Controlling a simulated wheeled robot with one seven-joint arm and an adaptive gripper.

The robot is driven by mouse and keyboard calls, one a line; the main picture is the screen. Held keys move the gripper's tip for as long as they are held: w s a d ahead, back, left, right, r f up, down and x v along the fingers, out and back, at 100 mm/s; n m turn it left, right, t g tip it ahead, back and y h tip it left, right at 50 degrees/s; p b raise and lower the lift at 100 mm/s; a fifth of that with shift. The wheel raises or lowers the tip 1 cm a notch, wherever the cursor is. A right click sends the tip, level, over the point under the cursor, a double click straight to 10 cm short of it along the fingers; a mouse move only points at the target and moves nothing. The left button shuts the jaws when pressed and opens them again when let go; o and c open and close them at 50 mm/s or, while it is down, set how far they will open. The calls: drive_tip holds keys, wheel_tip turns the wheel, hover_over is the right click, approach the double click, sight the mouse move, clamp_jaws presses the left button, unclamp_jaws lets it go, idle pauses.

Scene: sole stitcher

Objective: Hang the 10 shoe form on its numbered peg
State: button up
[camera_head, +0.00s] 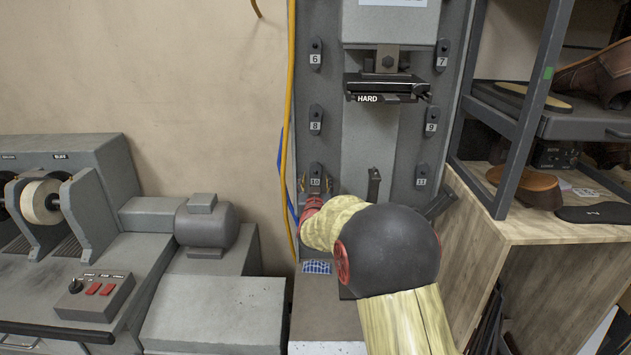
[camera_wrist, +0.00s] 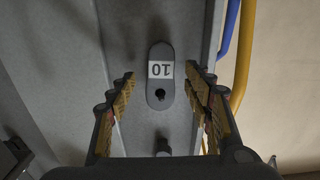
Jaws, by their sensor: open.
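A grey oval piece marked 10 (camera_head: 315,178) sits on the left side of the machine's grey column, below the one marked 8. In the wrist view this oval piece (camera_wrist: 160,75) appears upside down, with a dark peg or hole near its lower end. My gripper (camera_wrist: 158,88) is open, one finger on each side of it, with gaps to both. In the head view my gripper (camera_head: 318,190) is beside the 10 piece, partly hidden by my arm. I cannot tell whether the oval is the shoe form or a number plate; no other form marked 10 shows.
Similar pieces marked 6 (camera_head: 315,55), 7 (camera_head: 442,56), 8 (camera_head: 315,120), 9 (camera_head: 431,122) and 11 (camera_head: 421,175) line the column. A yellow hose (camera_head: 287,120) runs close on the left. A dark post (camera_head: 374,185) stands right of my gripper. A shelf (camera_head: 575,125) is farther right.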

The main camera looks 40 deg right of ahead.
drive_tip(key=v, duration=1.1)
drive_tip(key=shift+s+a, duration=0.15)
drive_tip(key=shift+s, duration=0.05)
